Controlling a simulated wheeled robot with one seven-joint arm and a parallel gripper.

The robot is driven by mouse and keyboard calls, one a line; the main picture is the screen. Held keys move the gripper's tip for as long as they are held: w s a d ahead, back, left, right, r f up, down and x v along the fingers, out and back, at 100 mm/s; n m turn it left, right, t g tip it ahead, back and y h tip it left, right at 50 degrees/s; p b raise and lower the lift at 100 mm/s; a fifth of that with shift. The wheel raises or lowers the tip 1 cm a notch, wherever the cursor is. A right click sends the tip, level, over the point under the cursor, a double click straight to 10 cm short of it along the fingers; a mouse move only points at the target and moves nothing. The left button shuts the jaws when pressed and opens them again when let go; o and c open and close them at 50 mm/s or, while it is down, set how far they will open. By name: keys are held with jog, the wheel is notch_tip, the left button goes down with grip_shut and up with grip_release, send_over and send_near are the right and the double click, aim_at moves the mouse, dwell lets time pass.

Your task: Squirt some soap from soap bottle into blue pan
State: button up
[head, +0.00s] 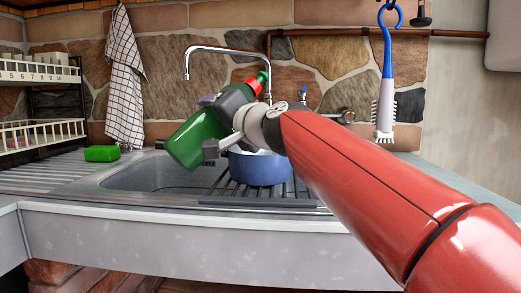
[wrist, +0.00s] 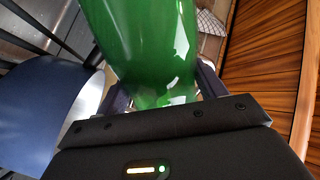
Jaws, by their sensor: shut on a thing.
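The green soap bottle (head: 192,141) with a red cap is tilted in the head view, its cap end up to the right and its base down to the left. My gripper (head: 222,146) is shut on the bottle, holding it above the sink and beside the blue pan. The bottle also fills the top middle of the wrist view (wrist: 145,45), between the two fingers (wrist: 160,95). The blue pan (head: 260,170) sits on the drain rack, partly hidden behind my gripper. Its blue side also shows at left in the wrist view (wrist: 35,110).
The sink basin (head: 150,178) lies below the bottle, with a chrome faucet (head: 187,62) behind. A green sponge (head: 102,153) lies at left. A checkered towel (head: 125,85) and a blue-handled brush (head: 386,90) hang at the wall. A dish rack (head: 40,135) stands far left.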

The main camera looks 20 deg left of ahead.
aim_at(237, 85)
jog(key=r+n+p, duration=0.1)
jog(key=r+n, duration=0.1)
jog(key=w+d+r+n+p, duration=0.1)
jog(key=r+n, duration=0.1)
jog(key=r, duration=0.1)
jog(key=w+r+n+p, duration=0.1)
jog(key=r+n, duration=0.1)
jog(key=shift+w+d+r, duration=0.1)
jog(key=shift+d+r, duration=0.05)
jog(key=shift+d, duration=0.05)
jog(key=shift+w+d+f+n+b, duration=0.15)
jog(key=shift+f+n+b, duration=0.2)
jog(key=shift+n+b, duration=0.35)
jog(key=n, duration=0.1)
jog(key=n+b, duration=0.1)
jog(key=n, duration=0.1)
jog(key=shift+w+d, duration=0.2)
jog(key=shift+w, duration=0.15)
jog(key=shift+s, duration=0.15)
